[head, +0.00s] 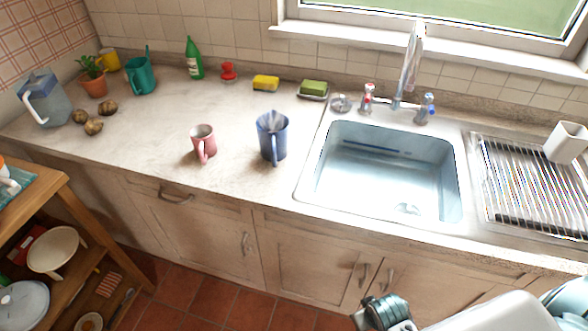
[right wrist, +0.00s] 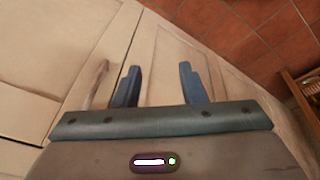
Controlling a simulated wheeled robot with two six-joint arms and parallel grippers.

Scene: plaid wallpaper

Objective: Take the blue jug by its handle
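The blue jug (head: 268,133) stands upright on the countertop, left of the sink. Its handle (head: 275,152) faces the front edge of the counter. My right gripper (head: 384,312) is at the bottom of the head view, in front of the lower cabinets, well apart from the jug. In the right wrist view my right gripper (right wrist: 160,82) is open, its two fingers apart with nothing between them. The jug is not in the right wrist view. My left gripper is not in view.
A pink mug (head: 203,142) stands just left of the jug. The sink (head: 385,180) is to its right. Behind are a yellow sponge (head: 265,83) and a green bottle (head: 194,58). A wooden shelf unit (head: 40,205) is at left. The counter before the jug is clear.

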